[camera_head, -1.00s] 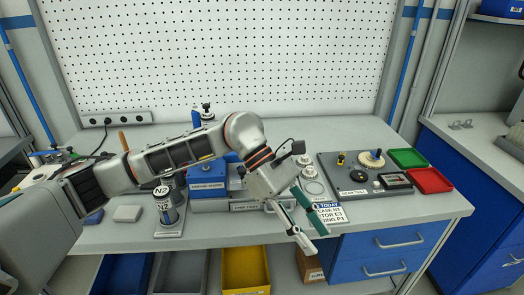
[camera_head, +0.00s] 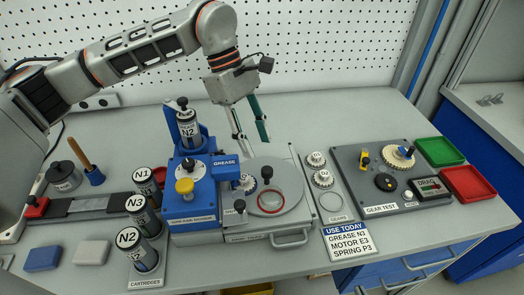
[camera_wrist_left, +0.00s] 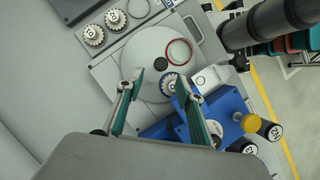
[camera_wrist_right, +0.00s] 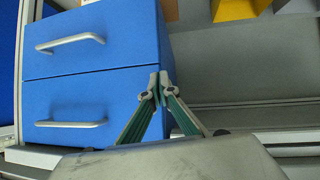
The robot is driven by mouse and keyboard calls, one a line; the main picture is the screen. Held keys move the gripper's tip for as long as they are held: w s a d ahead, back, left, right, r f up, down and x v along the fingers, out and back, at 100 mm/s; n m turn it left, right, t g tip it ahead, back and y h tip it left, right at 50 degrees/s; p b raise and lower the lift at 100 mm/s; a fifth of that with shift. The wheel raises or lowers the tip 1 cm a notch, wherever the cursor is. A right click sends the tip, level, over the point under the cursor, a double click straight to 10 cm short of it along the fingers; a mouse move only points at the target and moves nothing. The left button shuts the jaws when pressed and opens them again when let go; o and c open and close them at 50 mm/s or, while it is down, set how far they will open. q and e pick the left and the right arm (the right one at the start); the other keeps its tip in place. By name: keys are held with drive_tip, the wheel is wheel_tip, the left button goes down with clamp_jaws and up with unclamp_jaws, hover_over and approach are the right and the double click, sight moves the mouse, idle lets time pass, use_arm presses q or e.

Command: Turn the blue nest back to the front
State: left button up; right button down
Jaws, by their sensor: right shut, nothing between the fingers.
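The round grey turntable (camera_head: 280,181) carries an empty red-ringed nest (camera_head: 271,201) at its front and a black knob (camera_head: 267,172) near its middle. The blue nest (camera_head: 246,183), with a pale gear in it, is at the turntable's left, beside the blue grease head (camera_head: 224,168) that partly hides it. The blue nest also shows in the left wrist view (camera_wrist_left: 171,84). My left gripper (camera_head: 251,136) is open and empty, above the back of the turntable. My right gripper (camera_wrist_right: 161,86) is shut and empty, in front of blue drawers (camera_wrist_right: 95,80); the head view does not show it.
A cartridge marked N2 (camera_head: 188,130) stands in the blue grease machine. Cartridges N1, N3 and N2 (camera_head: 128,238) stand to its left. Gears (camera_head: 322,178) and the gear test board (camera_head: 378,205) lie right of the turntable. A card (camera_head: 346,240) reads grease N3, motor E3, spring P3.

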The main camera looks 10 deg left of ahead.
sight(266, 168)
use_arm(q)
drive_tip(key=shift+p+x, duration=0.45)
drive_tip(key=shift+x, duration=3.45)
clamp_jaws()
